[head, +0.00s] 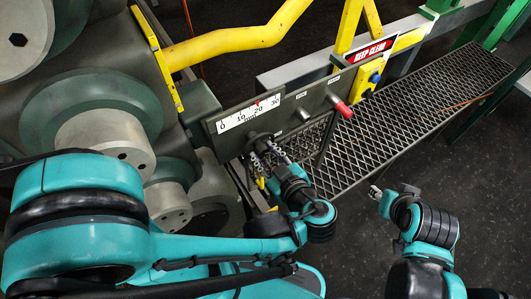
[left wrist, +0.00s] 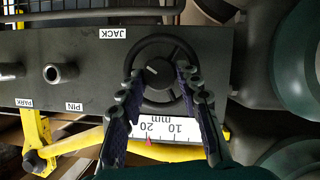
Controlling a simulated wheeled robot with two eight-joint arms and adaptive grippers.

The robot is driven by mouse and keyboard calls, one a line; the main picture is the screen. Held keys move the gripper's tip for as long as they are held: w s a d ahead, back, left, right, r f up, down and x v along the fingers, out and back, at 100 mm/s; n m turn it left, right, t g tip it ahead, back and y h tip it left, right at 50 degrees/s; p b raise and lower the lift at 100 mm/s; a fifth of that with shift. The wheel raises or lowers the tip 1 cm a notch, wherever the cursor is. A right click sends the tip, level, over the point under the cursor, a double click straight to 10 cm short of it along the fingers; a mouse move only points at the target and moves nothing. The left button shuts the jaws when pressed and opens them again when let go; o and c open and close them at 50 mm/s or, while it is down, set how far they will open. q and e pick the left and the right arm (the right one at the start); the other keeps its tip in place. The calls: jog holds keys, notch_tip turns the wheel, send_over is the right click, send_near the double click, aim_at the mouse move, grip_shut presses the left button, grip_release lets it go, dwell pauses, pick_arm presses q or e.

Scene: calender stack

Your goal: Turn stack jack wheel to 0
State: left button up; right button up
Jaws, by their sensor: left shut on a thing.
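The jack wheel (left wrist: 157,73) is a black spoked handwheel under the JACK label on a dark panel. In the head view the wheel (head: 258,140) is small and partly hidden by my gripper. My left gripper (left wrist: 163,87) is shut on the wheel, with a finger on either side of its hub; it also shows in the head view (head: 273,151). The white mm scale (head: 250,113) runs from 0 to 30, and its red pointer (head: 257,102) stands at about 20. My right gripper (head: 377,192) hangs away from the panel; its jaw opening is unclear.
The panel (head: 300,118) also carries pegs and a red-tipped pin (head: 343,108). Large grey rolls (head: 100,135) stand at left. A yellow pipe (head: 235,42) passes behind the panel. A grated walkway (head: 420,105) and a yellow box with a blue knob (head: 370,79) are at right.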

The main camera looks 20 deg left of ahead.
pick_arm(q)
jog(key=shift+w+d+m+g+y+b, duration=0.15)
jog(key=shift+m+g+y+b, duration=0.35)
jog(key=shift+m, duration=0.7)
jog(key=shift+w+m+g+y+b, duration=0.1)
jog(key=shift+m+g+y+b, duration=0.4)
jog(key=shift+m, duration=0.5)
jog(key=shift+g, duration=0.3)
jog(key=o, duration=1.2)
jog(key=shift+c, duration=0.2)
jog(key=shift+r, duration=0.1)
notch_tip(320, 180, up, 10)
